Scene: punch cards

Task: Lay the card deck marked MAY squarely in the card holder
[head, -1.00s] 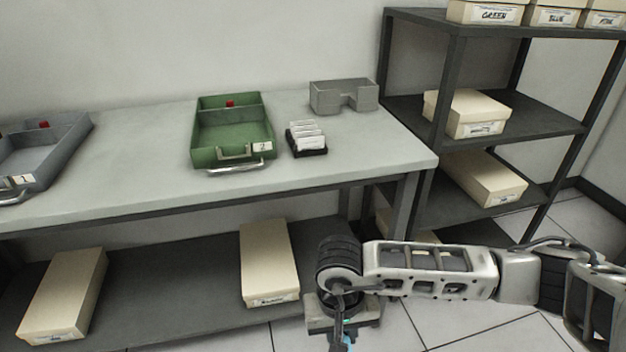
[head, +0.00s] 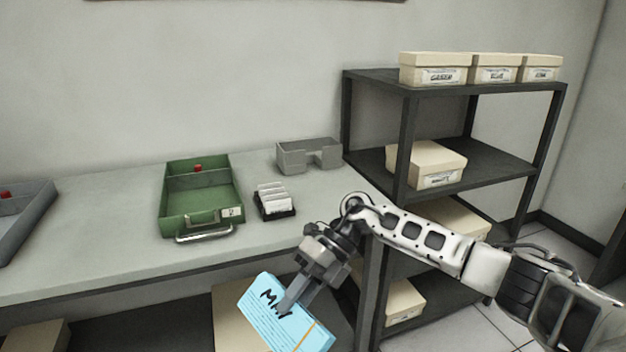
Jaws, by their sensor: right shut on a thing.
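The blue card deck marked MAY (head: 262,320) is in my right gripper (head: 293,300), in front of the table's front edge and below its top. The deck is tilted, with its lettered face toward me, and an orange band shows near its right end. The right gripper is shut on it. A grey open box with a notched front (head: 309,156), which looks like the card holder, stands at the back right of the table. It looks empty, though its floor is mostly hidden. My left gripper is not in view.
A green tray numbered 2 (head: 208,215) and a black rack of white cards (head: 273,203) stand on the table (head: 110,225), left of the grey box. A grey tray (head: 28,225) is at far left. A dark shelf with cream boxes (head: 437,163) stands at right.

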